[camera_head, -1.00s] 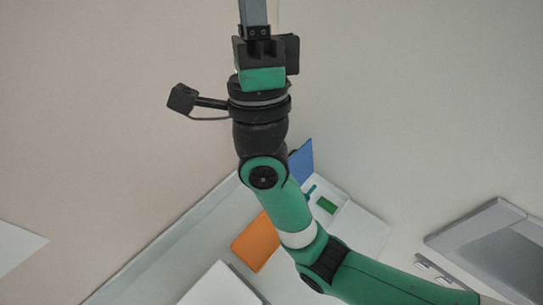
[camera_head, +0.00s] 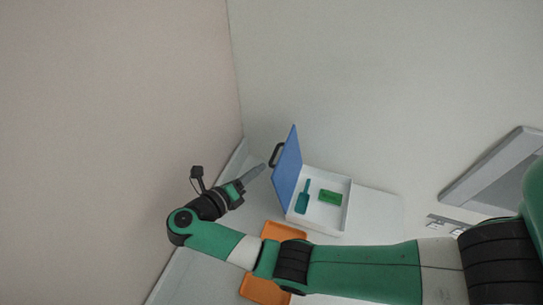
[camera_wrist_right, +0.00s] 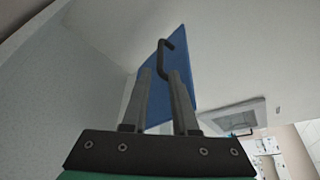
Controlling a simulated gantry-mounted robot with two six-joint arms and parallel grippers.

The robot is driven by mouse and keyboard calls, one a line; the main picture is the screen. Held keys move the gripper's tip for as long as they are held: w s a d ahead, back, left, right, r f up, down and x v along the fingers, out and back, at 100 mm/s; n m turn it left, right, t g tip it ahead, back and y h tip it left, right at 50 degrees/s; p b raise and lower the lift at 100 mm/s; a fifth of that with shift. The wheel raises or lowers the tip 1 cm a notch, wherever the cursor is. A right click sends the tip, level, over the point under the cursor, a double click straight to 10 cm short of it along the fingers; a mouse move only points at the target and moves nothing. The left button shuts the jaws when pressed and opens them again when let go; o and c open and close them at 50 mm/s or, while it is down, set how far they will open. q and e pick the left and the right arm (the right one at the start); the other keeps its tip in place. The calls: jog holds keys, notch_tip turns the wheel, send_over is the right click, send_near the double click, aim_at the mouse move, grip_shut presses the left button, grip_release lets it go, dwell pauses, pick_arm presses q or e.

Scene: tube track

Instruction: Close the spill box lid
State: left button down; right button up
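The spill box (camera_head: 318,222) is a white open box on the counter in the head view. A teal scoop-like tool (camera_head: 304,198) and a green block (camera_head: 330,197) lie inside. Its blue lid (camera_head: 288,172) stands raised at the box's left side, with a black handle (camera_head: 276,154) on its outer face. My right gripper (camera_head: 263,168) is left of the lid, pointing toward it, close to the handle. In the right wrist view, my right gripper (camera_wrist_right: 161,75) is open, with the handle (camera_wrist_right: 163,58) ahead of the gap between its fingers; no contact is clear. My left gripper is out of view.
An orange object (camera_head: 283,232) lies on the counter in front of the box, partly hidden by my right arm. A grey framed unit (camera_head: 497,180) stands at the right. A wall rises behind the counter.

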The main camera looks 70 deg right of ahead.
aim_at(274, 155)
jog(key=p+x, duration=0.1)
jog(key=x, duration=0.8)
jog(key=shift+d, duration=0.2)
grip_shut()
dwell(0.9)
